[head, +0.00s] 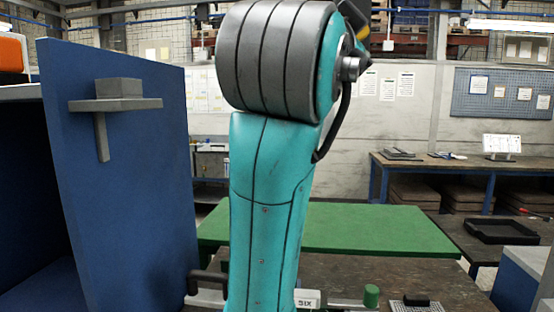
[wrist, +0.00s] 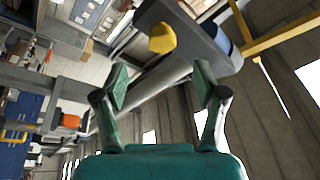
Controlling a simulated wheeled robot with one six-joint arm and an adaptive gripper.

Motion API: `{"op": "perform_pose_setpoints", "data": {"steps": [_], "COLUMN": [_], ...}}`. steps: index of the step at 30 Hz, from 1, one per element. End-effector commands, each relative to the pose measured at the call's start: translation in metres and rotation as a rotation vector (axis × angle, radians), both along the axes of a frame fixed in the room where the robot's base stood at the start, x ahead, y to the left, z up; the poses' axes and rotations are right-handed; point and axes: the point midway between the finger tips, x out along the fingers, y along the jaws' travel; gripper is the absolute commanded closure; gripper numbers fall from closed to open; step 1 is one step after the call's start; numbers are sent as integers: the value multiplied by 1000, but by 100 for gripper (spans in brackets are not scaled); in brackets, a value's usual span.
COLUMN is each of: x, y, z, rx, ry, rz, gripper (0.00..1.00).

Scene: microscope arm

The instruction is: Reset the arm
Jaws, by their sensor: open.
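My own teal and grey arm stands upright in the middle of the head view and hides what is behind it. My gripper (wrist: 162,82) shows in the wrist view with its two fingers spread wide apart. It is open, and nothing is held between the fingers. The wrist view is strongly tilted and looks up across the hall towards the roof and wall. My gripper cannot be made out clearly in the head view.
A blue panel (head: 130,190) stands close on the left. A green tabletop (head: 390,230) lies behind my arm. A green cylinder (head: 371,296) stands low in front. A black tray (head: 500,231) sits on the right. A workbench (head: 470,167) stands at the back wall.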

Motion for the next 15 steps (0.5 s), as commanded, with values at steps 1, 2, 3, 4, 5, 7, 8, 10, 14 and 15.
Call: {"op": "perform_pose_setpoints", "data": {"steps": [1,2,3,4,5,7,8,10,14,15], "x": [7,10,17,22,27,39,44,53,69,72], "y": [2,3,5,6,8,11,13,16,19,20], "z": [-11,-17,-29,-38,-48,-74,-85,-111,-162,-177], "rx": [-18,-33,-56,-75,-96,-145,-168,-215,-300,-325], "ry": [12,17,27,35,43,63,71,89,126,137], "rz": [0,0,0,0,1,5,8,13,29,35], "gripper": [29,29,29,29,29,29,29,29,29,29]}}
